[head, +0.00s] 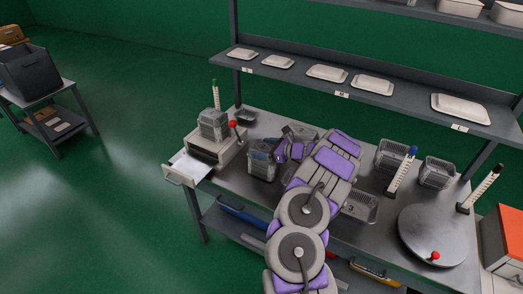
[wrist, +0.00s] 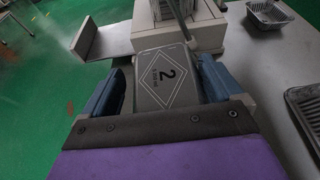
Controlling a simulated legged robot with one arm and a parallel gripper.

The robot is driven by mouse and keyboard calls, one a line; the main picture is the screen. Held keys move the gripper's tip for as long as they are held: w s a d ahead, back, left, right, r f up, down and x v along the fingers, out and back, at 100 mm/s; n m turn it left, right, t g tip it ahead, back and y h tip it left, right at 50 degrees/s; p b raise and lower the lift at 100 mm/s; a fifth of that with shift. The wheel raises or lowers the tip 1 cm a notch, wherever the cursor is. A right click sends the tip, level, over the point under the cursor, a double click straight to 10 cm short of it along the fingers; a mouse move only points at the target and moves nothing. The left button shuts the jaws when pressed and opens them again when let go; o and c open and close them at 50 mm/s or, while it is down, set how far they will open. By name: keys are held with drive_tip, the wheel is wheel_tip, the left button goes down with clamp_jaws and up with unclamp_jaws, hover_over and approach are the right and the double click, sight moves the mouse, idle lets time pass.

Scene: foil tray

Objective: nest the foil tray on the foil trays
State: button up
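In the head view my gripper (head: 279,152) is at a stack of ribbed containers (head: 262,162) left of my arm. Foil trays stand at the bench's right back (head: 391,156) and farther right (head: 437,173). Another (head: 361,206), by a "3" mark, is partly behind my arm.
A pale scale-like unit (head: 213,149) with a container on it stands left, its drawer (head: 188,168) out. A small dark tray (head: 245,116) is behind. Posts (head: 403,170) and a round turntable (head: 438,236) occupy the right. A lidded-tray shelf (head: 400,98) overhangs the bench.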

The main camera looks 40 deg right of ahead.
drive_tip(key=shift+m+g, duration=0.3)
drive_tip(key=f, duration=0.2)
drive_tip(key=s+d+f, duration=0.1)
drive_tip(key=shift+s+f, duration=0.1)
drive_tip(key=shift+f, duration=0.25)
drive_tip(key=shift+w+d+f, duration=0.15)
drive_tip(key=shift+w+d, duration=0.1)
drive_tip(key=shift+d, duration=0.3)
drive_tip(key=shift+s+a+r, duration=0.15)
drive_tip(key=shift+a+r, duration=0.1)
drive_tip(key=shift+r, duration=0.45)
drive_tip(key=v, duration=0.1)
drive_tip(key=p+v, duration=0.1)
drive_tip(key=v, duration=0.3)
drive_tip(key=shift+a+r+p, duration=0.25)
drive_tip(key=shift+a+p, duration=0.05)
drive_tip(key=d+f+p+v, duration=0.1)
drive_tip(key=p+v, duration=0.1)
drive_tip(key=v, duration=0.9)
drive_tip(key=shift+s+d, duration=0.3)
drive_tip(key=shift+d, duration=0.25)
drive_tip(key=shift+a, duration=0.1)
